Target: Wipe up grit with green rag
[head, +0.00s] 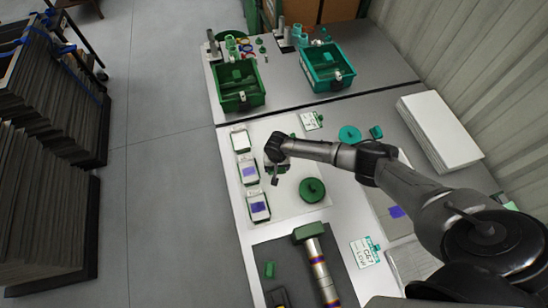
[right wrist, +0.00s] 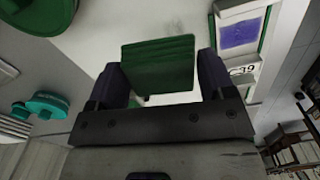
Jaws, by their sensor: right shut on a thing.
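The green rag (right wrist: 158,63) shows in the right wrist view as a folded green block between the two dark fingers of my right gripper (right wrist: 159,80), which is shut on it. In the head view my right gripper (head: 274,178) hangs over the pale work surface (head: 290,210), just right of the row of small trays. The rag is mostly hidden there by the gripper. Faint specks that look like grit (right wrist: 174,27) show on the pale surface beyond the rag in the right wrist view. Whether the rag touches the surface is unclear. My left gripper is in neither view.
Small trays with white and purple contents (head: 249,170) line the left edge. A round green lid (head: 312,190) sits close right of the gripper. A green bin (head: 238,88) and a teal bin (head: 326,67) stand behind. A metal cylinder (head: 318,268) lies in front.

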